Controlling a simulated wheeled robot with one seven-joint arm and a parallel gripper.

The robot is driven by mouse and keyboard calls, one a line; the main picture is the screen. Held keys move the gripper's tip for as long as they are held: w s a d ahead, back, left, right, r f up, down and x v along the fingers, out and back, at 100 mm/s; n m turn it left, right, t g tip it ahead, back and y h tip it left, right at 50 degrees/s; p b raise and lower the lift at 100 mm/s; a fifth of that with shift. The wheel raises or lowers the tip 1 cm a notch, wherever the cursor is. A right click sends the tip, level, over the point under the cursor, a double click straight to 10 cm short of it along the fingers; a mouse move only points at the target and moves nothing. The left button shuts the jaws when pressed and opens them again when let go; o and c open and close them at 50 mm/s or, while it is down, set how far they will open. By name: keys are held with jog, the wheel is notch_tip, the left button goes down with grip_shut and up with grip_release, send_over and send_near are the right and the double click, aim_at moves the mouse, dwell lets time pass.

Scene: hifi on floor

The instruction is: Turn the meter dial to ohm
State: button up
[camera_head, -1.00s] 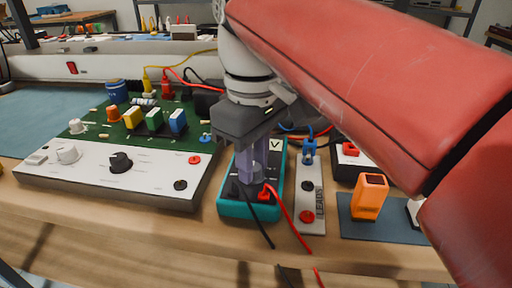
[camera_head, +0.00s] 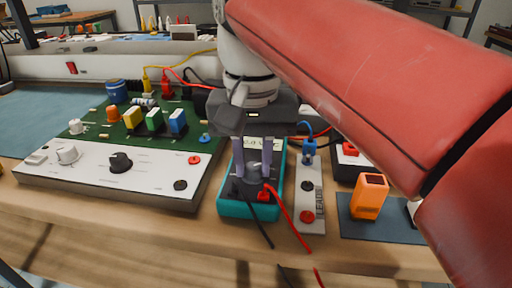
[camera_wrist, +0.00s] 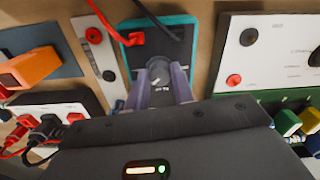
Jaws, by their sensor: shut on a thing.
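The teal-edged meter (camera_head: 235,208) lies on the bench below my arm, with a black face and a display partly hidden by my gripper. Its grey round dial (camera_wrist: 158,72) shows in the wrist view between my fingertips. My gripper (camera_head: 254,172) points down over the meter, and its two pale fingers are shut on the dial, one on each side. The wrist view shows the fingers (camera_wrist: 165,85) against the dial's sides. Which mark the dial points to is too small to tell. A red plug (camera_wrist: 137,39) and a black plug sit in the meter's jacks.
A white-fronted circuit board panel (camera_head: 130,180) stands left of the meter. Red and black leads hang over the bench's front edge.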

aim_at(253, 167)
jog(key=m, duration=0.4)
jog(key=shift+m, duration=2.1)
jog(key=o, duration=1)
notch_tip(253, 167, up, 8)
jog(key=shift+f, duration=0.1)
